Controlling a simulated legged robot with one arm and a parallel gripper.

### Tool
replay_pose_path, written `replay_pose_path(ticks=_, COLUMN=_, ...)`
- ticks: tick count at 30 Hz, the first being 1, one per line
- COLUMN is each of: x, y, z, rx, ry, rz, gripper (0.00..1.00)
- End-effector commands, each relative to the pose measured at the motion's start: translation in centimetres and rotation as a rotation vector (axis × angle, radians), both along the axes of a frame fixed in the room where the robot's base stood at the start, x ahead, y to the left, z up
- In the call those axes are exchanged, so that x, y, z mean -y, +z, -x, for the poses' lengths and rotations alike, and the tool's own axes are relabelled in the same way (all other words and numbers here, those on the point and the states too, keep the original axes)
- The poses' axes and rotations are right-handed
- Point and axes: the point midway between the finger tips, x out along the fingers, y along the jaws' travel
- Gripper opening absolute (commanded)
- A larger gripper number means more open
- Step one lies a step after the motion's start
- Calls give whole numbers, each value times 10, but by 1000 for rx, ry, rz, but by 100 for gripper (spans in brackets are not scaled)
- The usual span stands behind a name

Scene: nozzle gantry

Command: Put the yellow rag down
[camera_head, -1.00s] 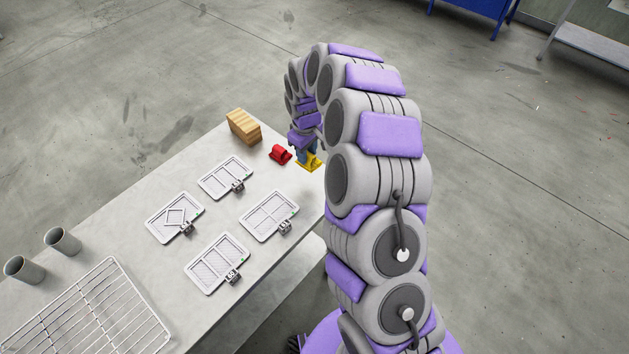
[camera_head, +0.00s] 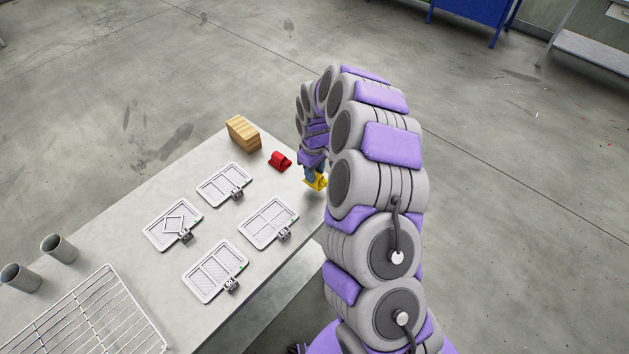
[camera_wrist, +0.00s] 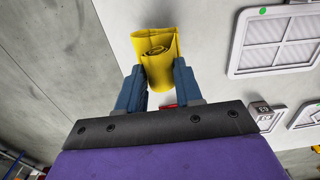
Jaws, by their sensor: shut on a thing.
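The yellow rag (camera_head: 316,181) is at the table's right edge in the head view, at the end of my arm. In the wrist view the folded yellow rag (camera_wrist: 157,52) sits between the blue fingers of my gripper (camera_wrist: 160,80), which is shut on it. My gripper (camera_head: 314,172) also shows in the head view, partly hidden by my own arm. The grey table (camera_head: 175,180) lies below and beside the rag. I cannot tell whether the rag touches it.
A red rag-like item (camera_head: 280,161) and a wooden block stack (camera_head: 243,133) are left of my gripper. Several white framed panels (camera_head: 268,222) lie on the table. Two grey cups (camera_head: 60,248) and a wire rack (camera_head: 95,315) are at the lower left.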

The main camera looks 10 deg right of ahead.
Motion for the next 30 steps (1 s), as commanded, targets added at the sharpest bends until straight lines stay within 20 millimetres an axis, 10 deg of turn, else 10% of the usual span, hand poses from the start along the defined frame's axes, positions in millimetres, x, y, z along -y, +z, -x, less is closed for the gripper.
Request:
replay_pose_path(ticks=15, x=0, y=-45, z=-1, rx=-4, ry=1, rz=0, gripper=0)
replay_pose_path(ticks=16, x=0, y=-45, z=0, rx=-4, ry=1, rz=1, gripper=36)
replay_pose_path(ticks=30, x=0, y=-48, z=2, rx=-14, ry=0, rz=0, gripper=66)
